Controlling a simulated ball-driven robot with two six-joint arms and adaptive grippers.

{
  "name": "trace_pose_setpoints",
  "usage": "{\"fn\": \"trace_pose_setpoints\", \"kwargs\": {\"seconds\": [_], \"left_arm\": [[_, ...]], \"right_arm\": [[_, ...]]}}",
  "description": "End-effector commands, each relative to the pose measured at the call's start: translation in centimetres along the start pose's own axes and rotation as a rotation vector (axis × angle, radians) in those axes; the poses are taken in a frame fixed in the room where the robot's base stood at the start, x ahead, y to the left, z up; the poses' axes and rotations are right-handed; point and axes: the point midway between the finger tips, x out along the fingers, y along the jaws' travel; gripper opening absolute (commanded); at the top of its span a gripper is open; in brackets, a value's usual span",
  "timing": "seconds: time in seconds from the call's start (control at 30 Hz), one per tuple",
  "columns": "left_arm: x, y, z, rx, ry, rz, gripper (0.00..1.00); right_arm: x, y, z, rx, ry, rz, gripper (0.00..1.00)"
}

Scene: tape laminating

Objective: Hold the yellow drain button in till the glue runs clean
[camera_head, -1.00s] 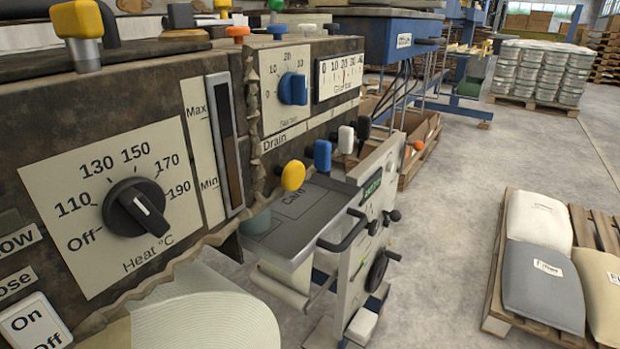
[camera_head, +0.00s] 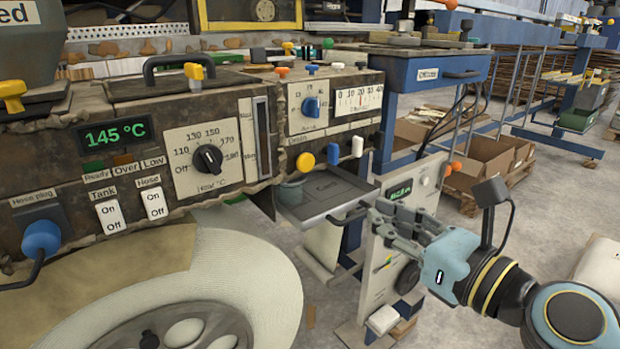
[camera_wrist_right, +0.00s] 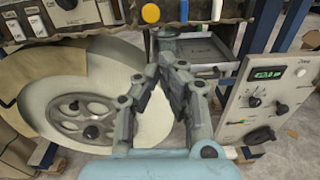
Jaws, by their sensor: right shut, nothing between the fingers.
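The yellow drain button (camera_head: 305,162) sticks out of the brown machine front under the "Drain" label. It also shows at the top of the right wrist view (camera_wrist_right: 150,13). Nothing touches it. My right gripper (camera_head: 376,214) is to the right of the button and lower, in front of the grey tray, with a clear gap to the button. Its fingers (camera_wrist_right: 172,58) are shut and empty, pointing toward the machine below the button. I cannot make out any glue running. My left gripper is not in view.
A blue button (camera_head: 333,153) and a white button (camera_head: 357,147) sit just right of the yellow one. A grey drip tray (camera_head: 330,196) juts out below them. A pale control panel (camera_head: 385,255) stands behind my right gripper. A large cream roll (camera_head: 255,270) fills the lower left.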

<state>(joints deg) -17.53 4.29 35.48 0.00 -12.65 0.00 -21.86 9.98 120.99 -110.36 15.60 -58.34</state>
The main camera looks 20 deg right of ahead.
Motion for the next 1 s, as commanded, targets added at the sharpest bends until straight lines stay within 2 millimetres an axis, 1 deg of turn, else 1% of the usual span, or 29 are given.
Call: {"fn": "trace_pose_setpoints", "kwargs": {"seconds": [0.03, 0.1, 0.2, 0.4, 0.57, 0.67, 0.77, 1.0], "left_arm": [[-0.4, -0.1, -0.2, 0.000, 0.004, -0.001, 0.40], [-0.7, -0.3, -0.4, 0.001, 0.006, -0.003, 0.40], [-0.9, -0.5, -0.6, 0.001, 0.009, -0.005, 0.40], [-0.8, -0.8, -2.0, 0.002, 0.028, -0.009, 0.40], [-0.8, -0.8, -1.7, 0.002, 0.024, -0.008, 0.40], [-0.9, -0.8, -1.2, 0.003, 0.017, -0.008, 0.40], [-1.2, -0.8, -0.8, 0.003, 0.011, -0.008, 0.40], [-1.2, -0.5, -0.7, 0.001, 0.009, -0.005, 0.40]], "right_arm": [[-0.2, 0.2, 1.6, -0.025, -0.019, 0.004, 0.00], [-0.4, 0.5, 2.9, -0.037, -0.035, 0.009, 0.00], [-0.6, 0.5, 2.9, -0.036, -0.028, 0.010, 0.00], [-0.6, 0.4, 2.7, -0.032, -0.027, 0.009, 0.00], [-0.3, 0.4, 2.7, -0.030, -0.028, 0.008, 0.00], [0.7, 0.4, 2.8, -0.028, -0.030, 0.007, 0.00], [2.3, 0.4, 2.9, -0.026, -0.031, 0.007, 0.00], [7.5, 0.5, 3.0, -0.027, -0.031, 0.008, 0.00]]}}
